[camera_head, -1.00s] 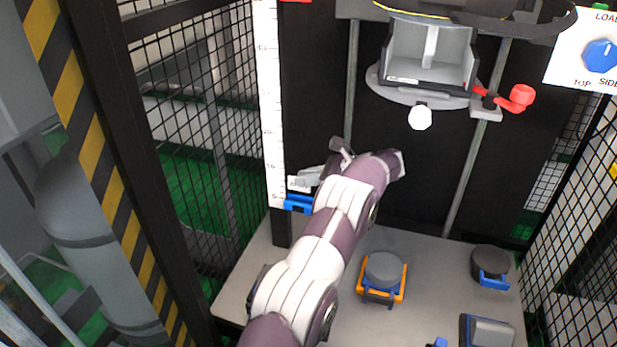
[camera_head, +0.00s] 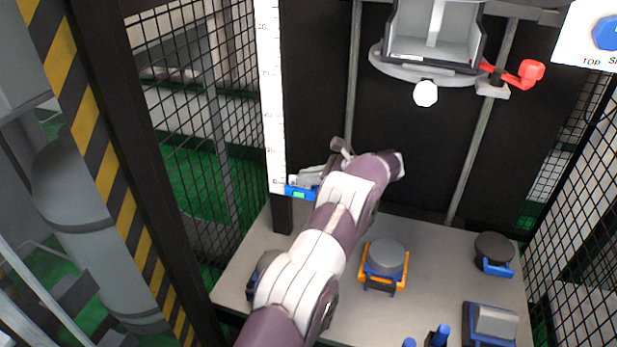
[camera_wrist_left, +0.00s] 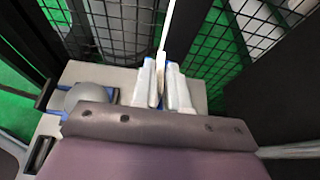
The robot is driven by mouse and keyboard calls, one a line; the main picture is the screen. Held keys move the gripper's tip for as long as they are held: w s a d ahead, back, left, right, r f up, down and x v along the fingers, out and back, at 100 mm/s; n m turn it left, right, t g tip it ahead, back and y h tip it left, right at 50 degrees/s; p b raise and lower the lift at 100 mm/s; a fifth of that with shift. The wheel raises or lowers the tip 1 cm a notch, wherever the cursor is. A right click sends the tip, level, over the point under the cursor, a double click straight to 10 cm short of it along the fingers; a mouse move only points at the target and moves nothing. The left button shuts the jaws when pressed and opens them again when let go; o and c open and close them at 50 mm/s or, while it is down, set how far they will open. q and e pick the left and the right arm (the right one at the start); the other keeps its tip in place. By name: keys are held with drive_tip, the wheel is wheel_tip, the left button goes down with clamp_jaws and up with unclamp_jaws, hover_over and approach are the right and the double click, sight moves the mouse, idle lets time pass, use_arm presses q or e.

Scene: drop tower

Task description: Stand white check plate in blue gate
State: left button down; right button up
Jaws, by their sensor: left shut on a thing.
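The blue gate (camera_head: 299,194) sits at the foot of the tall white scale, and a small green patch shows on its front. My left gripper (camera_head: 308,179) is right at the gate, its fingers pointing left and just above it. In the left wrist view its two pale fingers (camera_wrist_left: 163,88) are closed around a thin pale edge, which I take to be the white check plate. The plate is mostly hidden by the fingers, and I cannot tell how deep it stands in the gate. My right gripper is not in view.
The white scale (camera_head: 270,90) rises beside a mesh fence. A grey weight in an orange and blue holder (camera_head: 386,262), a dark round weight (camera_head: 494,250) and a grey block (camera_head: 495,322) stand on the grey base. The grey carriage (camera_head: 432,40) with a red lever hangs above.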

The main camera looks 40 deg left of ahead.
use_arm(q)
drive_tip(key=shift+f+b, duration=0.15)
drive_tip(key=shift+b, duration=0.15)
drive_tip(key=c, duration=1.1)
unclamp_jaws()
drive_tip(key=shift+o, duration=0.2)
drive_tip(key=p+v, duration=0.2)
drive_tip(key=v, duration=1)
drive_tip(key=shift+d+r, duration=0.25)
drive_tip(key=shift+d, duration=0.05)
drive_tip(key=shift+w, duration=0.1)
